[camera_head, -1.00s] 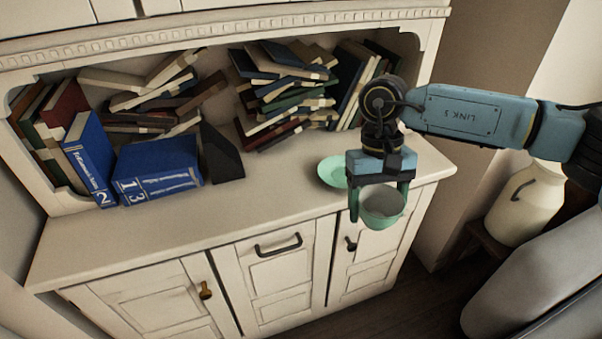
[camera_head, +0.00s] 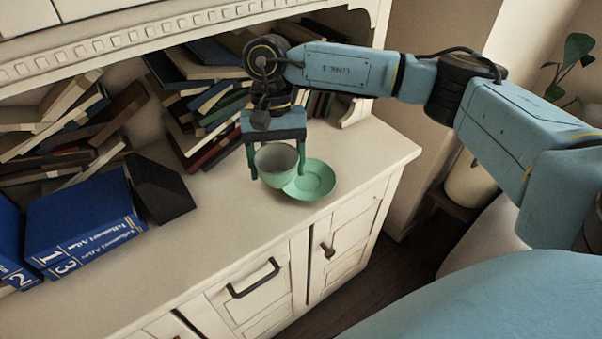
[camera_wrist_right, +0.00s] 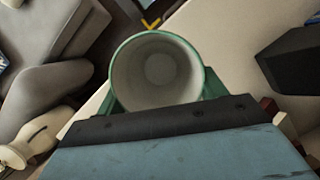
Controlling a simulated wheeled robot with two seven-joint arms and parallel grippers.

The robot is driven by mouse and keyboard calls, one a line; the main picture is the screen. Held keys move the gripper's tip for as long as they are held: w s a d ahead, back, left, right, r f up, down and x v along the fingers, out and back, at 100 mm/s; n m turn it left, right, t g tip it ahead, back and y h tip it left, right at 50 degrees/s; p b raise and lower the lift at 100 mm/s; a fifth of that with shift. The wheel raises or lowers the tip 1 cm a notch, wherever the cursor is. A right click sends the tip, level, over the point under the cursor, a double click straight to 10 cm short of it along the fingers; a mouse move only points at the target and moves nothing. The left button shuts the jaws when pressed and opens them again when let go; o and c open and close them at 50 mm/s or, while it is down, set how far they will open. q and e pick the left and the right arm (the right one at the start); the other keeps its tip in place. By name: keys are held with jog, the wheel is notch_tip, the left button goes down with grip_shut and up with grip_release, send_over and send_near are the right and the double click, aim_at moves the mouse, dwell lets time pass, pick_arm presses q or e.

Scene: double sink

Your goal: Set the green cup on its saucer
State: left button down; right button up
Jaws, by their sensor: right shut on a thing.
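The green cup (camera_head: 277,180), pale inside, is upright between the fingers of my right gripper (camera_head: 277,172), which is shut on it. In the head view the cup overlaps the left part of the green saucer (camera_head: 318,181), which lies on the cabinet top near its right front. The cup looks held to the left of the saucer's centre; its height above the top is hard to tell. In the right wrist view I look down into the empty cup (camera_wrist_right: 157,72); the saucer does not show there. My left gripper is not in view.
Piled books (camera_head: 205,105) stand in the shelf behind the gripper. A dark wedge-shaped block (camera_head: 160,190) and big blue books (camera_head: 85,225) are on the left. The cabinet top (camera_head: 225,225) is bare in front and to the right of the saucer.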

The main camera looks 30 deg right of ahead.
jog(key=w+d+m+t+y+p, duration=0.15)
jog(key=d+m, duration=0.25)
jog(key=m, duration=0.5)
jog(key=m+t, duration=0.3)
jog(key=m, duration=0.3)
send_over(305, 183)
jog(key=d, duration=0.1)
jog(key=shift+m+g+y, duration=0.25)
jog(key=shift+m, duration=0.15)
jog(key=f, duration=0.4)
jog(key=shift+s+d+f, duration=0.15)
jog(key=shift+d+f, duration=0.1)
jog(key=shift+f+b, duration=0.5)
jog(key=shift+f, duration=1.9)
jog(key=shift+c, duration=0.2)
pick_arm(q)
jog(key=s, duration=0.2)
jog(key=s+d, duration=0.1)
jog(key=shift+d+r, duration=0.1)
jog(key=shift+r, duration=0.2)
